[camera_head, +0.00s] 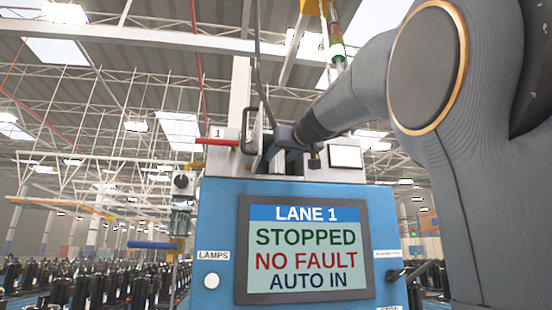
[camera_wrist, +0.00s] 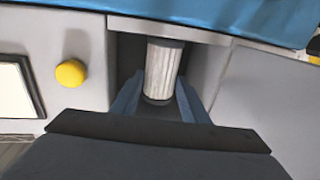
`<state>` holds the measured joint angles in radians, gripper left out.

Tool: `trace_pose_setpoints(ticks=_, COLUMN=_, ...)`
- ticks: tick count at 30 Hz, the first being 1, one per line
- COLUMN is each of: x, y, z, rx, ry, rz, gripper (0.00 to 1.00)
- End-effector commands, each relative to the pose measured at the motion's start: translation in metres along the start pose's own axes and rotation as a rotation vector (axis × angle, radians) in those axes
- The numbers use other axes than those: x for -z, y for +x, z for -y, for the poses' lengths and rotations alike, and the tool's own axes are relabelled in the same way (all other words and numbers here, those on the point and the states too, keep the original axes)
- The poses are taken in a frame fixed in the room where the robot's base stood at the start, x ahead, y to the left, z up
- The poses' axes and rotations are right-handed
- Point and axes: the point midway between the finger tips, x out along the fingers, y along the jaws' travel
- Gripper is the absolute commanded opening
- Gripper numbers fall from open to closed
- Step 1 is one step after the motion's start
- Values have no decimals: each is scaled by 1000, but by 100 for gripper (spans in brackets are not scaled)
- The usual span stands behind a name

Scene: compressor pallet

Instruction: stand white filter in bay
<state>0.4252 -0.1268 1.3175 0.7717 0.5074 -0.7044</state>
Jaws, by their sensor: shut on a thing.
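The white filter (camera_wrist: 162,68) is a pale ribbed cylinder with dark end caps. In the wrist view it sits between the two blue fingers of my gripper (camera_wrist: 160,105), which is shut on it. The filter is inside the bay (camera_wrist: 126,58), a dark recess between pale grey walls. I cannot tell whether its lower end touches the bay floor.
A yellow button (camera_wrist: 70,73) and a white panel (camera_wrist: 16,88) are left of the bay. The machine's screen (camera_head: 305,250) reads LANE 1, STOPPED, NO FAULT, AUTO IN. A red bar (camera_head: 212,141) sticks out left of my gripper. The bay walls leave little side room.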

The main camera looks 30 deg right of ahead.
Motion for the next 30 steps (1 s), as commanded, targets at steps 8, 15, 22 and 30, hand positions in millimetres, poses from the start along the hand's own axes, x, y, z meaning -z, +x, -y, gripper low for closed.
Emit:
trace_pose_setpoints(ticks=8, x=-2, y=0, z=-1, rx=-1, ry=0, rz=0, gripper=14)
trace_pose_setpoints(ticks=15, x=-3, y=0, z=0, rx=0, ry=0, rz=1, gripper=60)
trace_pose_setpoints(ticks=22, x=-3, y=0, z=0, rx=0, ry=0, rz=1, gripper=60)
trace_pose_setpoints(ticks=30, x=-1, y=-12, z=-1, rx=-2, ry=-1, rz=-4, gripper=60)
